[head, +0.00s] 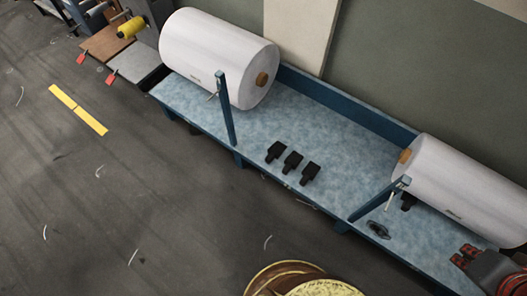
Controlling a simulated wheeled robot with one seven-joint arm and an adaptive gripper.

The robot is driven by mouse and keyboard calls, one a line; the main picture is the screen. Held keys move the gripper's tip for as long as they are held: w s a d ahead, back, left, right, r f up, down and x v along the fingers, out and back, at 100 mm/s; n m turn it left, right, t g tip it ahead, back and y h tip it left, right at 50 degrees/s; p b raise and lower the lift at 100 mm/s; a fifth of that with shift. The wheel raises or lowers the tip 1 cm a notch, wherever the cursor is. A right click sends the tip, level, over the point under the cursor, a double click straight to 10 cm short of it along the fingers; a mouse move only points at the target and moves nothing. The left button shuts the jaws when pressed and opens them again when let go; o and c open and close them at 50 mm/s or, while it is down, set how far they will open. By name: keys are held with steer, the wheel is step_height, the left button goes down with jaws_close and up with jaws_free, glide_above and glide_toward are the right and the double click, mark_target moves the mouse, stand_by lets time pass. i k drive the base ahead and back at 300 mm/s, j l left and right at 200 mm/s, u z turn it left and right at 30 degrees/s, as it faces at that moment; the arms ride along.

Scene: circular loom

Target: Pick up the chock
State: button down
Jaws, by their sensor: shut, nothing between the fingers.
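Three black chocks stand in a slanting row on the bare middle of the blue bench: a left one (275,151), a middle one (292,162) and a right one (310,173). Each looks like a small dark block with a narrower end toward the front edge. Another small black piece (408,202) shows beside the underside of the right roll, partly hidden; it may be a chock too.
The bench (335,130) carries a white left roll (215,55) and right roll (465,190). Blue posts (226,110) and (380,200) rise at its front. A dark flat item (378,229) lies near the right post. A red-and-dark object (490,268) is at lower right. A yellow-rimmed round thing (258,280) stands in front.

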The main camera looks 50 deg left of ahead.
mark_target(309, 172)
steer(key=u, duration=1.8)
steer(key=k+l+z, duration=0.2)
steer(key=k, duration=0.3)
steer(key=k+l+z, duration=0.2)
steer(key=k, duration=0.3)
steer(key=j, duration=0.1)
